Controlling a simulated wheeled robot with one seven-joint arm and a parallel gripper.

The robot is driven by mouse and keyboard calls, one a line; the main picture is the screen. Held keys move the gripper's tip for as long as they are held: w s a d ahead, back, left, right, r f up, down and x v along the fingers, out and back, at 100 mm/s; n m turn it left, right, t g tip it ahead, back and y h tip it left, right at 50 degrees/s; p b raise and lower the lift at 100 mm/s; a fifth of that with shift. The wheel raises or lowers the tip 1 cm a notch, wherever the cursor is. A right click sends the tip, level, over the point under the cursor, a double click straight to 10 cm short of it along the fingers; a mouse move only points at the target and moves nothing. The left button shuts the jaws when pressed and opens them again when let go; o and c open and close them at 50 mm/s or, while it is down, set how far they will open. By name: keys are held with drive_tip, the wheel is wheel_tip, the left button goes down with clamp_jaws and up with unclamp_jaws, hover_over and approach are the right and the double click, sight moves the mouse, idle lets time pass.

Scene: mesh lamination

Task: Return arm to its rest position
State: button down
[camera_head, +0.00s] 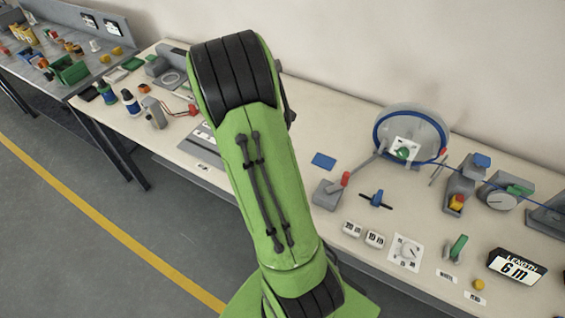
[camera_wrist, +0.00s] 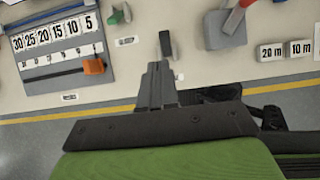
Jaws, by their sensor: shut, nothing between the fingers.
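My green and black arm rises through the middle of the head view, bent over the front of the bench. Its end is hidden there behind its own links. In the wrist view my gripper (camera_wrist: 157,85) is shut, with its grey fingers together and nothing held. The fingers point toward the pale bench top. A small dark upright piece (camera_wrist: 166,45) shows just beyond the fingertips; I cannot tell whether they touch it.
The long bench (camera_head: 325,108) holds a blue-ringed reel (camera_head: 376,132), a red-tipped lever (camera_head: 346,179) and a "6 m" length display (camera_head: 516,267). A number board (camera_wrist: 60,45) lies left in the wrist view. Grey floor (camera_head: 60,240) with a yellow line is clear in front.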

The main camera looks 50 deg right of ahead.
drive_tip(key=shift+s+a+r, duration=0.1)
drive_tip(key=shift+s+r, duration=0.05)
drive_tip(key=shift+r, duration=0.25)
drive_tip(key=a+r+m+t+y+b, duration=0.1)
drive_tip(key=a+r+m+t+y, duration=0.1)
drive_tip(key=a+r+m, duration=0.5)
drive_tip(key=a+r+m+t+y, duration=0.15)
drive_tip(key=a+r+m, duration=0.3)
drive_tip(key=a, duration=0.45)
drive_tip(key=s+a+r+m+y, duration=0.1)
drive_tip(key=s+a+r+m, duration=0.1)
drive_tip(key=s+a+m, duration=0.2)
drive_tip(key=s+a+r+m+t+y+b, duration=0.1)
drive_tip(key=s+a+r+m, duration=0.2)
drive_tip(key=s+a+m, duration=0.1)
drive_tip(key=s+a, duration=0.1)
drive_tip(key=a, duration=0.1)
drive_tip(key=shift+s+a+r, duration=0.15)
drive_tip(key=shift+s+a, duration=0.15)
drive_tip(key=shift+s, duration=0.05)
